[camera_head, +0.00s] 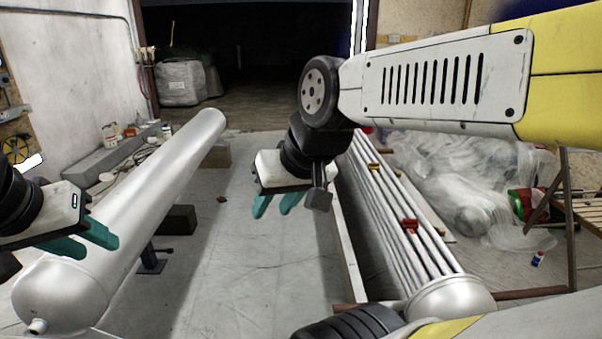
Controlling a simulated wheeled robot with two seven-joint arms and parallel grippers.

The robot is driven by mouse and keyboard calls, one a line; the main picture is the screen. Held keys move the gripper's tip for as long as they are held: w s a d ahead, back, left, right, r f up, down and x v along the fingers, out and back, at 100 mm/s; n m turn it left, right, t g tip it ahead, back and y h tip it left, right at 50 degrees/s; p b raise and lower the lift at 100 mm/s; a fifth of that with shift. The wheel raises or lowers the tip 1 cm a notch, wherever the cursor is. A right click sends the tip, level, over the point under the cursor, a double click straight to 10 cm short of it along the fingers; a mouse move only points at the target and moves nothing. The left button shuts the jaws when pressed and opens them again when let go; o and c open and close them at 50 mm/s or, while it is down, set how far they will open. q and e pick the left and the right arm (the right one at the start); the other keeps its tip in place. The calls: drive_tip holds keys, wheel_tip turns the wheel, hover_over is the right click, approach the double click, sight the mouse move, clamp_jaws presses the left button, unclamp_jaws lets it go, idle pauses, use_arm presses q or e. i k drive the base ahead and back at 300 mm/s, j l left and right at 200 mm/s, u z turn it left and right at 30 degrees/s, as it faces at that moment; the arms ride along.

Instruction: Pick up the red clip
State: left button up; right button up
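A small red clip (410,226) sits on top of the bundle of metal pipes (395,215) on the right. My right gripper (277,208) hangs over the floor to the left of the pipes, well apart from the clip. Its two teal fingers are spread with nothing between them. My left gripper (88,243) is at the left edge, in front of the large white cylinder (150,180). Its teal fingers are apart and look empty.
A yellow clip (374,167) sits farther back on the pipes. A small dark and red item (221,199) lies on the sheeted floor (230,270), mostly clear between cylinder and pipes. Crumpled plastic sheeting (470,180) and a small blue-and-white can (537,258) are at right.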

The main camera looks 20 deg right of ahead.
sight(410, 223)
drive_tip(key=i+l+z, duration=0.1)
drive_tip(key=i+z, duration=0.15)
drive_tip(key=i, duration=0.95)
drive_tip(key=i+j+z, duration=0.1)
drive_tip(key=i+z, duration=0.2)
drive_tip(key=i, duration=0.9)
drive_tip(key=i+z, duration=0.25)
drive_tip(key=z, duration=0.2)
drive_tip(key=i+z, duration=0.3)
drive_tip(key=z, duration=0.2)
drive_tip(key=i+j+z, duration=0.1)
drive_tip(key=i+z, duration=0.15)
drive_tip(key=z, duration=0.2)
drive_tip(key=i+z, duration=0.3)
drive_tip(key=z, duration=0.15)
drive_tip(key=i+j+z, duration=0.2)
drive_tip(key=z, duration=0.2)
drive_tip(key=i, duration=0.05)
